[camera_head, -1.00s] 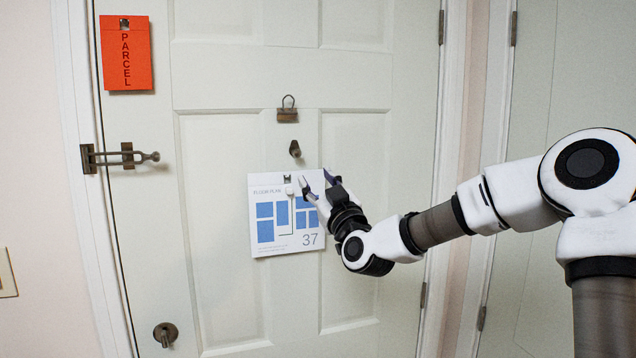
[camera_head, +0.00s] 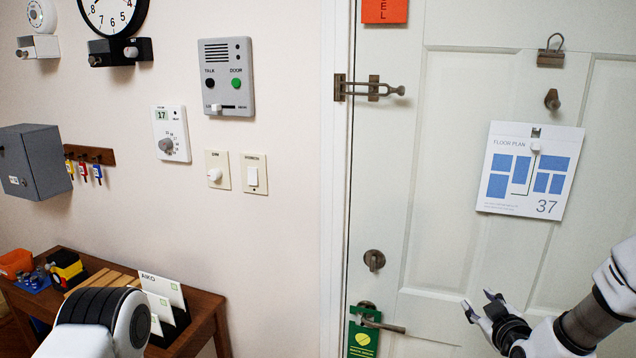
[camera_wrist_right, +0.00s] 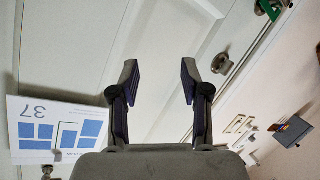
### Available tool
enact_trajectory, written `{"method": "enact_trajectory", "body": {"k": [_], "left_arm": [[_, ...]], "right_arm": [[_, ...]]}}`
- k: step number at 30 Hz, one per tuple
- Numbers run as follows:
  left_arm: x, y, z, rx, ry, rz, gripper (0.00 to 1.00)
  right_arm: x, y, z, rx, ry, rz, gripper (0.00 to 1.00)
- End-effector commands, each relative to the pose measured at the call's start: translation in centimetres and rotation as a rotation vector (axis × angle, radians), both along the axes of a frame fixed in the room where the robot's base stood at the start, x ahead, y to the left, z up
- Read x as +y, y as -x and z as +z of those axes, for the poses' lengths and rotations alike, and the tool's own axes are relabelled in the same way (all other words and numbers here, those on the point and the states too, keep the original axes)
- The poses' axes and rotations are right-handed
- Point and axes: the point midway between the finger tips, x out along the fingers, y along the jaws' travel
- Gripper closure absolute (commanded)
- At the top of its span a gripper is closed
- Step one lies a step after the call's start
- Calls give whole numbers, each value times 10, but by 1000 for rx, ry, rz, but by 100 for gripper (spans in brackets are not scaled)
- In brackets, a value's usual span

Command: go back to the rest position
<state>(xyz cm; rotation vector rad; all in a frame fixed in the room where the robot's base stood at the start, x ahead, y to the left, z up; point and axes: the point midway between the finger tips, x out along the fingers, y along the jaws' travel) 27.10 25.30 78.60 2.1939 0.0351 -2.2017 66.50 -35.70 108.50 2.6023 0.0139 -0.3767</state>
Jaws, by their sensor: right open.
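My right gripper (camera_head: 484,308) is open and empty in front of the lower part of the white door (camera_head: 440,215), below and left of the floor plan card. In the right wrist view its two fingers (camera_wrist_right: 160,85) stand apart with only the door between them. The floor plan card (camera_head: 530,170), white with blue blocks and the number 37, hangs on the door; it also shows at the left of the right wrist view (camera_wrist_right: 60,130). A white part of my left arm shows at the lower left of the head view. My left gripper is not in view.
A green hanger (camera_head: 362,338) hangs by the door lever (camera_head: 382,325). A door latch (camera_head: 368,88) and a knob (camera_head: 374,260) are on the door's left side. A wooden table (camera_head: 205,322) with cards and boxes stands at lower left. A grey intercom (camera_head: 226,76) is on the wall.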

Motion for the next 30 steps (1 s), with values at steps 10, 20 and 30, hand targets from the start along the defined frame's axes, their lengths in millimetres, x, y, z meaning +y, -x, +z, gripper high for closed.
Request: {"method": "enact_trajectory", "body": {"k": [10,20,30], "left_arm": [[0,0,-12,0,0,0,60],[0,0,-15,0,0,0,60],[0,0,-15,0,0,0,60]], "right_arm": [[80,177,-256,675,-99,50,54],[105,393,-314,1253,-341,-327,54],[104,396,-314,1259,-407,-425,54]]}}
